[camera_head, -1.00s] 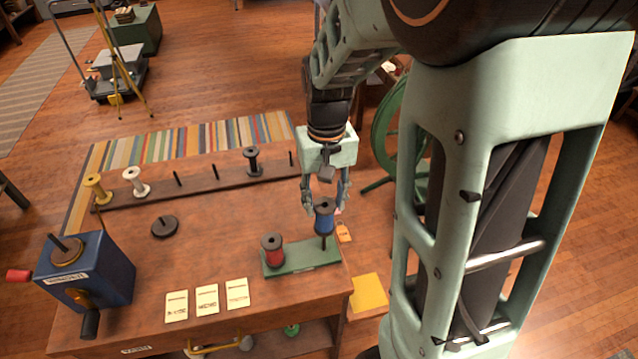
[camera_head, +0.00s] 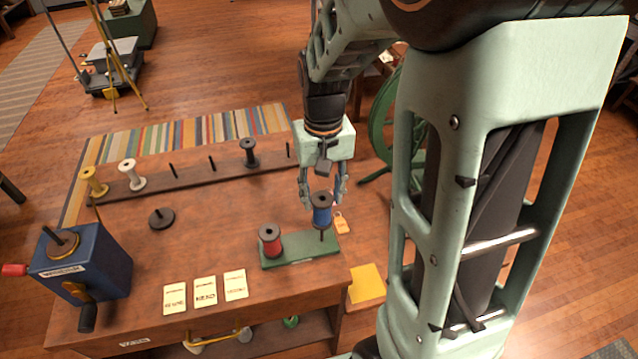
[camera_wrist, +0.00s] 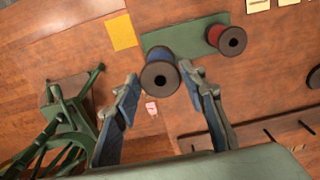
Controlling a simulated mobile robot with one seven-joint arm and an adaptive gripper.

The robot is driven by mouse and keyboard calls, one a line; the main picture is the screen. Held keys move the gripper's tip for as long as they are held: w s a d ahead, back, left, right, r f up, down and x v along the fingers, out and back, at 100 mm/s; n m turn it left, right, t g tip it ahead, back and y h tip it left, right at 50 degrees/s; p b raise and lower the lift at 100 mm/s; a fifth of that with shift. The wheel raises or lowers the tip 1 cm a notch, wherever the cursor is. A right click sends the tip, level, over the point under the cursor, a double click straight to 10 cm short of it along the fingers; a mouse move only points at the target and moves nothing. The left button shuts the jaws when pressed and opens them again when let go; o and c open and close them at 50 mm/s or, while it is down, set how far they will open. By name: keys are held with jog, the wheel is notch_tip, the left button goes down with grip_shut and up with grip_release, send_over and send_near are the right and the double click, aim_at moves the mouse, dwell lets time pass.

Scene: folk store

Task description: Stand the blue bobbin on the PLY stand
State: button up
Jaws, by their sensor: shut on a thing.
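The blue bobbin (camera_head: 321,215) has dark flanges and stands roughly upright over the right end of the green stand (camera_head: 300,252). My gripper (camera_head: 322,202) is shut on it from above. The stand's right peg (camera_head: 322,236) shows below the bobbin's lower flange, so the bobbin is above the stand's base; whether the peg tip is inside it cannot be told. In the wrist view the blue bobbin (camera_wrist: 160,72) sits between the fingertips, end-on, hiding part of the stand (camera_wrist: 187,33). A red bobbin (camera_head: 270,241) stands on the left end of the stand.
A dark peg rack (camera_head: 195,177) with yellow, white and black bobbins runs along the table's far side. A blue crank box (camera_head: 85,265) stands left. Several cards (camera_head: 205,291) lie in front. A green wheel (camera_head: 378,125) is beyond the right edge.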

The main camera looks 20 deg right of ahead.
jog(key=shift+f, duration=0.1)
jog(key=shift+f+b, duration=2.8)
jog(key=shift+f, duration=0.8)
jog(key=o, duration=0.9)
jog(key=shift+r, duration=0.15)
notch_tip(320, 180, up, 12)
jog(key=shift+f, duration=0.1)
